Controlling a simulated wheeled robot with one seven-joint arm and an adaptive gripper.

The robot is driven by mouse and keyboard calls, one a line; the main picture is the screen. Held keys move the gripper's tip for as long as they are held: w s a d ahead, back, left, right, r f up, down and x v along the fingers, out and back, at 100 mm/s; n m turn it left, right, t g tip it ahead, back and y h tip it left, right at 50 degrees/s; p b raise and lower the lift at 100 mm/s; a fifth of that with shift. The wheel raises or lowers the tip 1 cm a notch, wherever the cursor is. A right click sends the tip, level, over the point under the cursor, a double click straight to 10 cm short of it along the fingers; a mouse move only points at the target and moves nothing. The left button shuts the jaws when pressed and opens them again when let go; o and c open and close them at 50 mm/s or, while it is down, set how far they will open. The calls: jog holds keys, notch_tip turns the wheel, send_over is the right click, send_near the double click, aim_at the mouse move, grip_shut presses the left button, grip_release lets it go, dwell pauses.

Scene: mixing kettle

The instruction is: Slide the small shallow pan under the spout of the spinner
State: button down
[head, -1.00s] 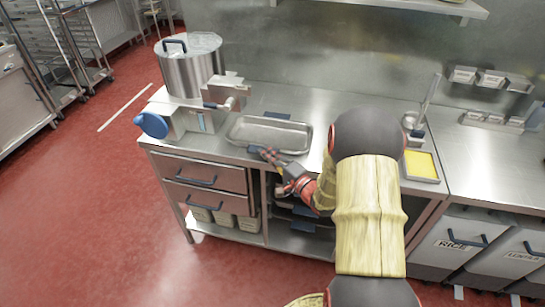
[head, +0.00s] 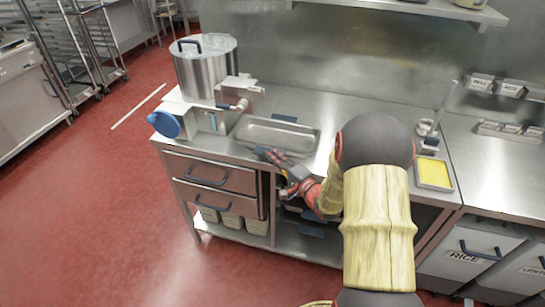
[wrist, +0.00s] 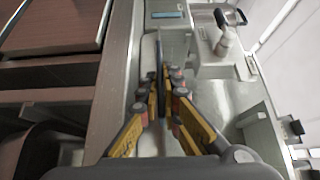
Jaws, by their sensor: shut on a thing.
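The small shallow steel pan (head: 286,134) lies flat on the counter, with a dark blue handle on its far side (head: 284,118). The spinner is a lidded steel pot (head: 205,70) on a white base (head: 184,112) with a blue knob. Its spout (head: 239,104) sticks out to the right, close to the pan's left end; I cannot tell how much of the pan lies under it. My gripper (head: 266,154) is at the pan's near side by the counter's front edge. In the wrist view its fingers (wrist: 162,98) are shut on the dark near handle (wrist: 160,62).
Drawers (head: 212,172) sit below the counter edge, beside open shelving. A yellow-filled tray (head: 434,173) and a utensil holder (head: 427,128) stand to the right, beyond my arm. The counter right of the pan is partly hidden by my arm. A wall shelf is above.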

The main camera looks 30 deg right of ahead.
jog(key=c, duration=1.9)
grip_release()
jog(key=o, duration=0.4)
jog(key=shift+o, duration=0.2)
jog(key=shift+f, duration=0.1)
jog(key=shift+s, duration=0.1)
jog(key=s, duration=0.7)
jog(key=shift+d+b, duration=0.3)
jog(key=shift+w, duration=0.1)
